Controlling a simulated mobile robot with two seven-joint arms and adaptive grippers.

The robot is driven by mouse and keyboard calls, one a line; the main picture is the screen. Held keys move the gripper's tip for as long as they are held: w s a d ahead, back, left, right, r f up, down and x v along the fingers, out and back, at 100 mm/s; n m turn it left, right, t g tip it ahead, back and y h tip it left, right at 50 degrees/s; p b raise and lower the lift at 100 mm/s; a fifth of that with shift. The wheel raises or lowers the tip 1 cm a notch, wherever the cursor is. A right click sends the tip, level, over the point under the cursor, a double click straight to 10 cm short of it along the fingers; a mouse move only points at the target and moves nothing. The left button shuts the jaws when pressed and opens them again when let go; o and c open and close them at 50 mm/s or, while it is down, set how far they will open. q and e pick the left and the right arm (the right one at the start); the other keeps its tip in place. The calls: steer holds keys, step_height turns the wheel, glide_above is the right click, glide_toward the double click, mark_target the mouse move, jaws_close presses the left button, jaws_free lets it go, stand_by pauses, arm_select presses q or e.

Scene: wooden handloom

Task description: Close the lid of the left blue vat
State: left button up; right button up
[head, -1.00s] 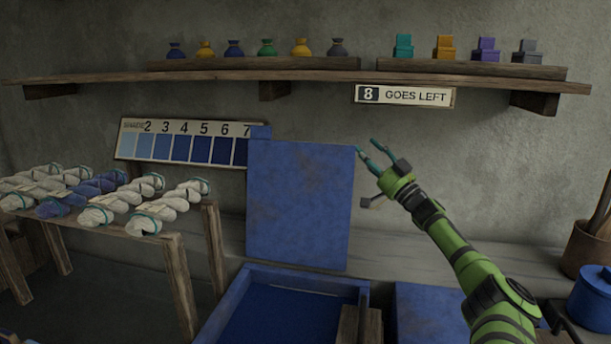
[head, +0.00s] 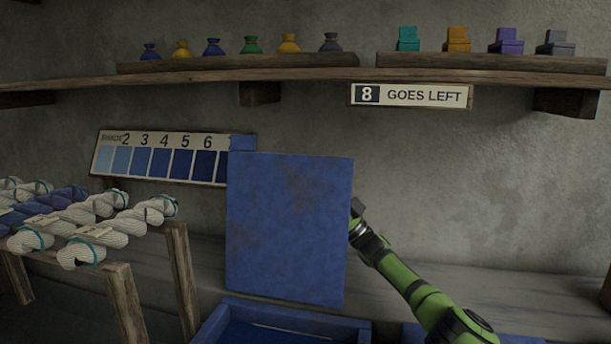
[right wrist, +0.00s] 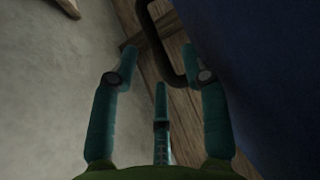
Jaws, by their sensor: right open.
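The left blue vat (head: 290,316) stands at the bottom of the head view with its blue lid (head: 288,225) raised upright. My right arm reaches up at the lid's right edge, and its gripper is mostly hidden behind the lid in the head view. In the right wrist view my right gripper (right wrist: 160,82) is open and empty, its teal fingers spread. A dark curved handle (right wrist: 160,45) shows ahead of the fingers, and the lid's dark blue face (right wrist: 265,60) fills the right side. My left gripper is not in view.
Skeins of yarn (head: 90,225) lie on a wooden rack at left. A shade card (head: 160,157) leans on the wall behind the lid. A shelf (head: 330,76) with pouches and small coloured boxes runs above. Another blue surface (head: 480,338) shows at bottom right.

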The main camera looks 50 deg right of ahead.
steer(key=shift+x, duration=1.05)
steer(key=shift+d, duration=0.1)
jaws_close()
